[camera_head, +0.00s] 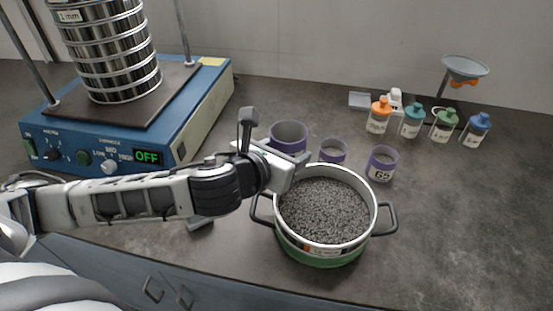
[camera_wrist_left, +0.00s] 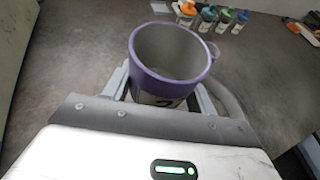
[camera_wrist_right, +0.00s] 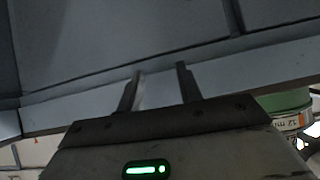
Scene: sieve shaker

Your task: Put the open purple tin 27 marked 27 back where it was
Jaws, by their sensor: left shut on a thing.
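The open purple-rimmed tin (camera_head: 289,137) is between the fingers of my left gripper (camera_head: 284,158), behind the pot. In the left wrist view the tin (camera_wrist_left: 170,78) is upright and looks empty, with part of a "2" showing on its label. I cannot tell whether its base touches the counter. A smaller purple tin (camera_head: 333,150) and a purple tin marked 65 (camera_head: 382,163) stand to its right. My right gripper (camera_wrist_right: 160,85) is open and empty, by a grey panel below the counter edge.
A two-handled pot (camera_head: 323,250) with a green base and dark granules stands in front of the tins. The blue sieve shaker (camera_head: 205,110) reads OFF at left. Several capped bottles (camera_head: 411,120) and a funnel (camera_head: 465,68) stand at back right.

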